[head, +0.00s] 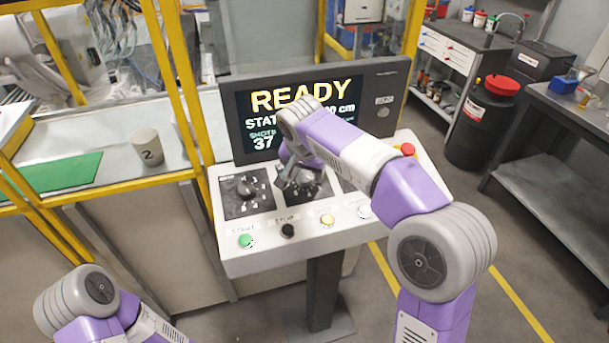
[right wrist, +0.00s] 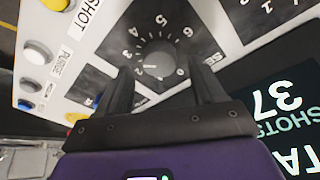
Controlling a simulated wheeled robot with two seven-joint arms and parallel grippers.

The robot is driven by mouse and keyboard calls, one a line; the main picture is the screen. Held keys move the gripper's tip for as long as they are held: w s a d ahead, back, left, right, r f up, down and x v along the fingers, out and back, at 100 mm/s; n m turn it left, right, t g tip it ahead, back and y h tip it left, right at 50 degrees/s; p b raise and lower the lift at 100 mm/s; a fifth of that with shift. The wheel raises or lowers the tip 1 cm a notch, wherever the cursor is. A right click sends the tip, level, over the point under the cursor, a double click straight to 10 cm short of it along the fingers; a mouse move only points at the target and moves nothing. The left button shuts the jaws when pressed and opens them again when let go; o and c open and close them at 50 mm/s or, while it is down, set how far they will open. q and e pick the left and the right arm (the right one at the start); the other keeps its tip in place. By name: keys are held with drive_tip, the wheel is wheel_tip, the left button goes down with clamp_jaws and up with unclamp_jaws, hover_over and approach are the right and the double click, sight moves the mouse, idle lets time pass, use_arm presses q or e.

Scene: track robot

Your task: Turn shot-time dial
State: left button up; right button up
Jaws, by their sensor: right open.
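The control console (head: 225,215) stands in front of me with a black dial in the middle of its sloped panel. In the right wrist view this dial (right wrist: 153,64) has a dark knob with white numbers around it. Its label is partly hidden, so I cannot tell if it reads shot time. My right gripper (head: 297,182) is over this dial in the head view. In the right wrist view the gripper (right wrist: 162,82) is open, its two fingers on either side of the knob; contact cannot be told. Another dial (head: 246,188) sits to the left. My left gripper is out of view.
A screen (head: 262,102) reading READY rises behind the panel. Green (head: 246,241), black (head: 288,230), yellow (head: 327,221) and white buttons line the front edge; a red button (head: 407,149) is at right. Yellow posts and a counter with a cup (head: 148,146) stand left.

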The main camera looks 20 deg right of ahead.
drive_tip(key=shift+x, duration=0.9)
drive_tip(key=c, duration=1)
drive_tip(key=shift+c, duration=0.2)
drive_tip(key=shift+n, duration=0.3)
